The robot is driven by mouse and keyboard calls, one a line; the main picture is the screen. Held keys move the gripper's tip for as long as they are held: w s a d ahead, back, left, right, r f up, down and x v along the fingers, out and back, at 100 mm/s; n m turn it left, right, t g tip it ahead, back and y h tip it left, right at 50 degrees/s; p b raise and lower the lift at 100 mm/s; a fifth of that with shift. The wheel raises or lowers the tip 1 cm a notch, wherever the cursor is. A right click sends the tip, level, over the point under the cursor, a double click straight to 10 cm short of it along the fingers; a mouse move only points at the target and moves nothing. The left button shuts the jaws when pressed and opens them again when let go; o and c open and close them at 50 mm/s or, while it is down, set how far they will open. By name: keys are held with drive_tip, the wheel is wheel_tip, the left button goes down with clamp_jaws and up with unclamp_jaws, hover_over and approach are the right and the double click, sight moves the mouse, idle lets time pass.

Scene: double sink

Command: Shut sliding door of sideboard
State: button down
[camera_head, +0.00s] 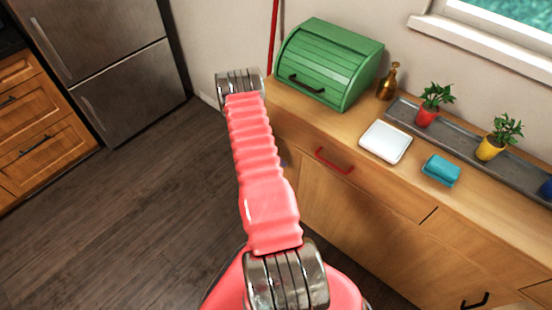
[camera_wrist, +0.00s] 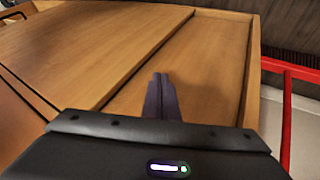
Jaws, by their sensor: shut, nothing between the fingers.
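The wooden sideboard (camera_head: 385,235) stands along the wall at right in the head view. Its front has a drawer with a red handle (camera_head: 334,161) and plain wooden panels below. In the wrist view, one broad front panel (camera_wrist: 95,45) ends at a straight edge. Beyond that edge lies a narrower panel (camera_wrist: 210,65), which looks set back inside the side frame (camera_wrist: 251,75). I cannot tell how far the sliding door stands open. My gripper (camera_wrist: 161,78) is shut and empty, its fingers over the narrower panel near the edge. Contact is unclear. The head view hides my gripper behind my arm.
A green bread box (camera_head: 330,62), brass bottle (camera_head: 388,82), white tray (camera_head: 386,141), blue-green item (camera_head: 441,170) and potted plants (camera_head: 433,103) stand on top. A red pole (camera_head: 273,35) is beside the sideboard; red bars (camera_wrist: 287,95) show in the wrist view. Floor at left is clear.

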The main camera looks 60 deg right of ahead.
drive_tip(key=shift+s+d+f, duration=0.1)
drive_tip(key=shift+s+f, duration=0.5)
drive_tip(key=shift+s, duration=0.45)
drive_tip(key=shift+s+d+f, duration=0.15)
drive_tip(key=shift+s+f, duration=0.4)
drive_tip(key=shift+s, duration=0.45)
drive_tip(key=shift+s+d+f, duration=0.1)
drive_tip(key=shift+s+f, duration=0.5)
drive_tip(key=shift+s, duration=0.45)
drive_tip(key=shift+s+a, duration=0.1)
drive_tip(key=shift+s, duration=0.05)
